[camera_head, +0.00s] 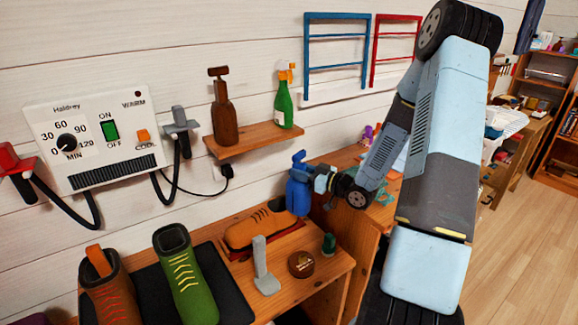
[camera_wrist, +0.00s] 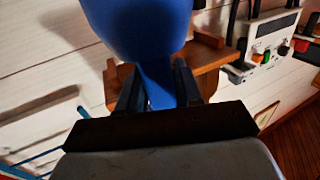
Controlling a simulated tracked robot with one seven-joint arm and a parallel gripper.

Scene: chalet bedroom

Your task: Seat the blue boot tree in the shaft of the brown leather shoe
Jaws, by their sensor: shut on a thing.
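The blue boot tree (camera_head: 298,196) is held upright in my gripper (camera_head: 318,182), in the air above the back right of the bench. In the wrist view the blue boot tree (camera_wrist: 143,28) fills the top middle, with my gripper's fingers (camera_wrist: 158,92) shut on its narrow part. The brown leather shoe (camera_head: 112,295) is a tall boot with red laces at the lower left, well to the left of my gripper. An orange piece (camera_head: 99,261) stands up at its opening. Its foot is cut off by the frame.
A green boot (camera_head: 187,280) stands on a dark mat. An orange-brown low shoe (camera_head: 262,228), a grey upright piece (camera_head: 264,265), a round tin (camera_head: 301,264) and a small green piece (camera_head: 329,244) occupy the bench.

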